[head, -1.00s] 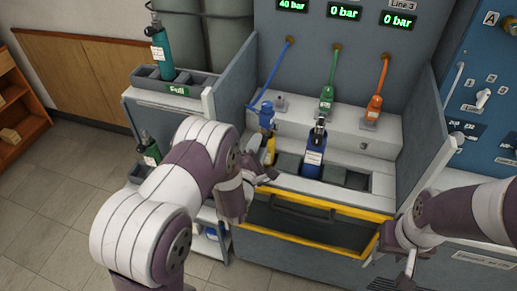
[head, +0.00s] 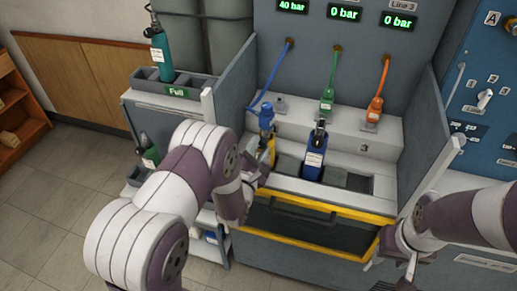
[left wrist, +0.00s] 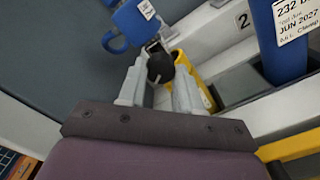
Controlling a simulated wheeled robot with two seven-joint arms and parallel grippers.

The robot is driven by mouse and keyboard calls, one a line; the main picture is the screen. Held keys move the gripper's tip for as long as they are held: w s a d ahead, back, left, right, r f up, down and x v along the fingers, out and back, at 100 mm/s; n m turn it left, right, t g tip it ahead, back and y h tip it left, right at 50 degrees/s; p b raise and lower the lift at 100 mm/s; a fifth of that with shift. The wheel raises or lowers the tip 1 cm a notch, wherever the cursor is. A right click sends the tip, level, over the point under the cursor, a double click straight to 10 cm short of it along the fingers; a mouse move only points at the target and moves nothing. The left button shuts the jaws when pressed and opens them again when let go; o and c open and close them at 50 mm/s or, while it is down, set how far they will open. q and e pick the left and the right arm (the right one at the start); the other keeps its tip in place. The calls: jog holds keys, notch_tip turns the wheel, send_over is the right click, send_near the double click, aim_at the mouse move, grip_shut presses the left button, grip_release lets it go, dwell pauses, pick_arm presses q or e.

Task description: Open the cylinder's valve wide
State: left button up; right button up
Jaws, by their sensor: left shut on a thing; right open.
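A yellow cylinder (head: 271,149) stands in the leftmost slot of the bench, with a blue regulator (head: 266,115) at its top. It also shows in the left wrist view (left wrist: 199,83), with the blue regulator (left wrist: 137,22) beyond it. My left gripper (head: 259,168) is at the cylinder's near side, mostly hidden behind my own arm in the head view. In the left wrist view its fingers (left wrist: 158,92) are shut on the black valve knob (left wrist: 160,67). My right gripper (head: 405,268) is open and empty, low at the right, in front of the bench.
A blue cylinder (head: 315,154) stands in the middle slot; the right slot looks empty. Green (head: 327,103) and orange (head: 374,108) connectors hang on hoses. Displays read 40 bar (head: 292,6), 0 bar and 0 bar. A rack (head: 186,92) marked Full is at left.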

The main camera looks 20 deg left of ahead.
pick_arm(q)
jog(key=o, duration=1.1)
jog(key=shift+c, duration=0.2)
jog(key=s, duration=1.2)
jog(key=shift+s+a+b, duration=0.2)
jog(key=shift+s+b, duration=0.2)
